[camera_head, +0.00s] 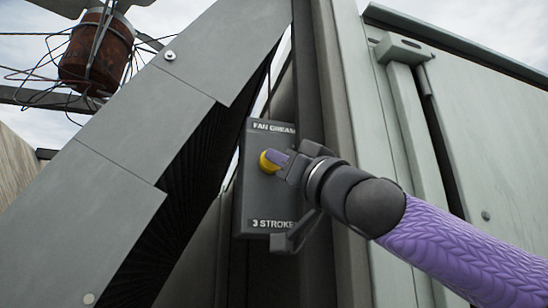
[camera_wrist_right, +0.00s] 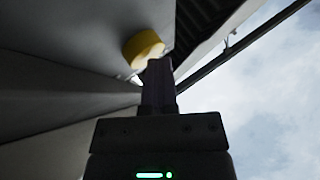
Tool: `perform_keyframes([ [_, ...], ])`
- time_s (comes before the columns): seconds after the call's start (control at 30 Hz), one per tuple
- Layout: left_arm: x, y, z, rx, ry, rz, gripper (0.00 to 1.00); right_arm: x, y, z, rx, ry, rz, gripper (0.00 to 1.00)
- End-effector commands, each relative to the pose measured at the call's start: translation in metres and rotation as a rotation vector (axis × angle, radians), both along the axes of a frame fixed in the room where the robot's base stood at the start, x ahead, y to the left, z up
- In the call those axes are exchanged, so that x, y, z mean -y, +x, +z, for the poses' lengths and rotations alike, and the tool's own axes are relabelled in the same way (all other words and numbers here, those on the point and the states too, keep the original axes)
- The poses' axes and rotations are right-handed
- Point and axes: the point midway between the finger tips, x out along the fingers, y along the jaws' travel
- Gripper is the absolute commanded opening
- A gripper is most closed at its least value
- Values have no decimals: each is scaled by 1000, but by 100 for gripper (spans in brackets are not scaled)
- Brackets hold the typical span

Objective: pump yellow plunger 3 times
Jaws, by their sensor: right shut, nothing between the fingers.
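The yellow plunger (camera_head: 268,161) sits on a dark grey box (camera_head: 262,200) lettered "FAR GREAM" or similar at the top and "3 STROKE" at the bottom. My right gripper (camera_head: 276,160) comes in from the right, shut and empty, with its fingertips at the plunger and covering part of it. In the right wrist view the yellow plunger (camera_wrist_right: 143,48) shows just beyond the shut fingertips (camera_wrist_right: 158,64). I cannot tell whether they touch it. My left gripper is not in view.
A sloping grey metal panel (camera_head: 120,150) with black bellows (camera_head: 185,190) stands left of the box. Grey metal cabinet panels (camera_head: 490,130) with a latch bar (camera_head: 415,150) stand at the right. A rusty motor (camera_head: 95,50) with loose wires hangs at the upper left.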

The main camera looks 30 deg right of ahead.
Motion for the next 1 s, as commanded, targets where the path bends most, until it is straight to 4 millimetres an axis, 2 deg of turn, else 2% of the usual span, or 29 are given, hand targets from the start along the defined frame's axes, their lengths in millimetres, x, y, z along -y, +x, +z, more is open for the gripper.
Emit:
perform_keyframes([
  [0.2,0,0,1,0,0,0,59,2,8,0,-1,-1,-1,0],
  [0.8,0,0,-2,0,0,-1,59,0,2,-2,-2,0,-1,0],
  [0.87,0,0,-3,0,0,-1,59,-1,-1,-1,0,0,-1,0],
  [1.0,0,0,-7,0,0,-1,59,-5,-21,-1,2,-1,0,0],
])
